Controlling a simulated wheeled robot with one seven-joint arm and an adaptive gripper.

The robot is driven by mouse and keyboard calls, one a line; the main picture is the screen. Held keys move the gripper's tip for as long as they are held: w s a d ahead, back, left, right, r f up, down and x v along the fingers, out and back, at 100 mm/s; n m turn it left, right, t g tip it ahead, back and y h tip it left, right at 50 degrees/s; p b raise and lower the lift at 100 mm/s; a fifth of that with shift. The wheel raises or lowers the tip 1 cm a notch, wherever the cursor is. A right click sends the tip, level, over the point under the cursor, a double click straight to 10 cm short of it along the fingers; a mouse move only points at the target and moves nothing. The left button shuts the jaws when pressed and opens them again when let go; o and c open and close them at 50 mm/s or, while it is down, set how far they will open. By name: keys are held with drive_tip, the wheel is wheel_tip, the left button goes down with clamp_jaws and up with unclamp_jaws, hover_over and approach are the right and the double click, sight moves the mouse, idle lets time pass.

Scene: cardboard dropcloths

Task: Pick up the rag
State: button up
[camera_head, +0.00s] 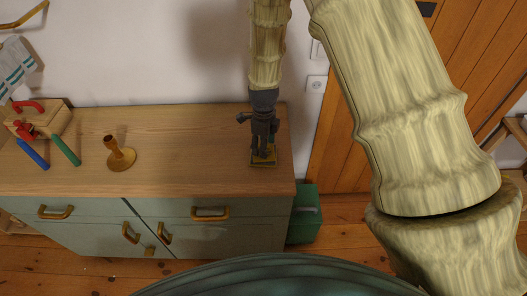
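My gripper (263,155) is dark grey and points down at the right end of the wooden cabinet top. A small flat piece, yellow with a dark edge, lies right beneath the fingertips; it may be the rag (262,163). The gripper hides much of it. The fingers look close to it, but I cannot tell whether they touch it or whether they are open or shut.
The pale green cabinet (190,208) has a wooden top. A brass-coloured candlestick (120,155) stands left of centre. Red, blue and green-handled tools (66,150) with a wooden block lie farther left. A striped cloth (14,66) hangs on the wall. A green box (303,218) stands right of the cabinet.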

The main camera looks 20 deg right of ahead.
drive_tip(key=shift+s+f, duration=0.15)
drive_tip(key=shift+f, duration=0.7)
drive_tip(key=c, duration=1.2)
drive_tip(key=shift+r, duration=0.1)
drive_tip(key=shift+r+b, duration=0.45)
drive_tip(key=shift+r, duration=0.25)
drive_tip(key=shift+r+b, duration=0.45)
drive_tip(key=shift+r, duration=0.4)
drive_tip(key=s+a+b, duration=0.1)
drive_tip(key=s, duration=0.4)
drive_tip(key=s+a+r+b, duration=0.1)
drive_tip(key=s+b, duration=0.1)
drive_tip(key=s, duration=0.3)
drive_tip(key=s+a+b, duration=0.1)
drive_tip(key=s, duration=0.4)
drive_tip(key=shift+s+a+r+b, duration=0.25)
drive_tip(key=shift+a+r+b, duration=0.1)
drive_tip(key=shift+r+b, duration=0.05)
